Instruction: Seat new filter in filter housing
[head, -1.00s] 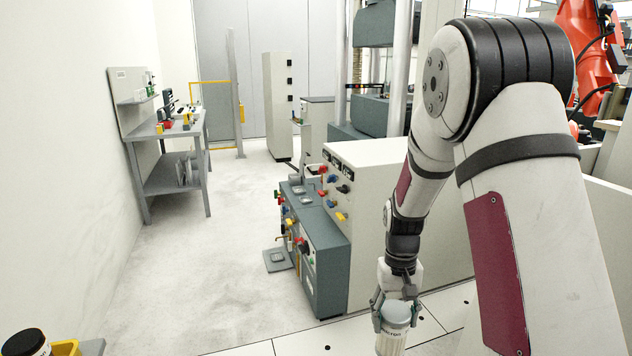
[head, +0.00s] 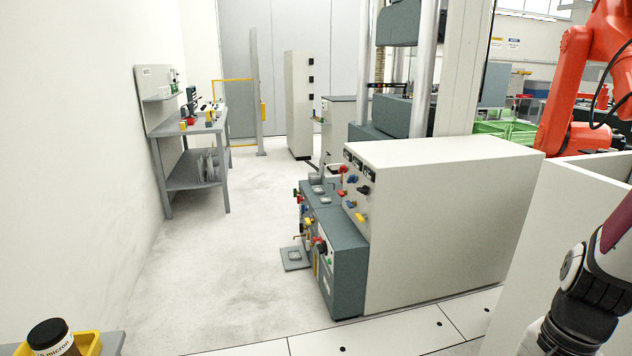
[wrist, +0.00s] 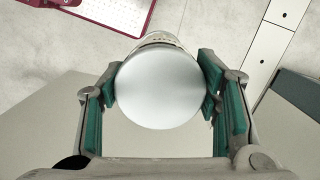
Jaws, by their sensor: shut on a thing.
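My gripper (wrist: 159,80) is shut on the new filter (wrist: 160,102), a cylinder with a smooth, round, pale grey end that faces the wrist camera. The green-padded fingers hold it from the left and right. In the head view only a piece of my arm shows at the lower right, and the gripper and filter are outside that picture. I cannot pick out the filter housing for certain in either view.
A grey hydraulic unit (head: 345,270) with coloured valves stands beside a large pale cabinet (head: 440,220). A workbench (head: 190,130) stands along the left wall.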

